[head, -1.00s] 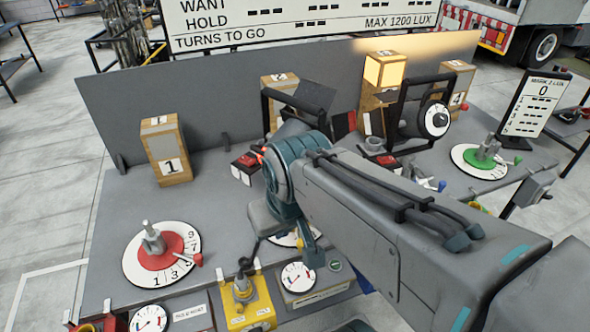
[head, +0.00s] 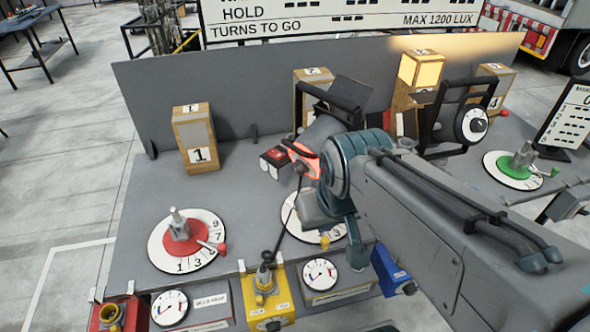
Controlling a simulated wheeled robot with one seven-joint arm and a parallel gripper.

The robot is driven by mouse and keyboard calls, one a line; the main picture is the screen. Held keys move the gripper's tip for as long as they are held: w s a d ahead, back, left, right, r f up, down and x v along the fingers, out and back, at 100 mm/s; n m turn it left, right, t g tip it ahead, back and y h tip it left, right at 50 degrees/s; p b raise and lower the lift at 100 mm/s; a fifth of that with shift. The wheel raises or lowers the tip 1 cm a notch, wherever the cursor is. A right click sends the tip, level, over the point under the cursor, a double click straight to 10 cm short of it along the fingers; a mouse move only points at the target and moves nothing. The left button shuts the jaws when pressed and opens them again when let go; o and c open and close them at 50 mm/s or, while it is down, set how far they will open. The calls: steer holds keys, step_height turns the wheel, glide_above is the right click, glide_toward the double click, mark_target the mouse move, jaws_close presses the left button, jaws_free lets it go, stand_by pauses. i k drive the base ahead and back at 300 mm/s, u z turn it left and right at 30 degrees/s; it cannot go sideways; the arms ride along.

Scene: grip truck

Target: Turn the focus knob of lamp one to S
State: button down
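A second lamp in a black yoke stands at the right, with a white round dial and black knob (head: 472,125) facing me. I cannot tell which one is lamp one, and the S mark is too small to read. My arm reaches in from the lower right. My gripper is hidden behind the arm, so its fingers do not show.
A red-centred numbered disc (head: 187,240) with a bare metal post lies on the bench at the left. A green-centred disc (head: 513,170) lies at the right. Numbered box 1 (head: 195,140) stands by the grey back panel (head: 240,88). Gauges and coloured boxes line the front edge.

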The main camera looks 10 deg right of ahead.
mark_target(300, 168)
steer(key=u, duration=0.45)
steer(key=k, duration=1.15)
steer(key=u, duration=1.25)
steer(key=i, duration=0.65)
steer(key=z, duration=0.55)
steer(key=i, duration=0.65)
steer(key=z, duration=0.7)
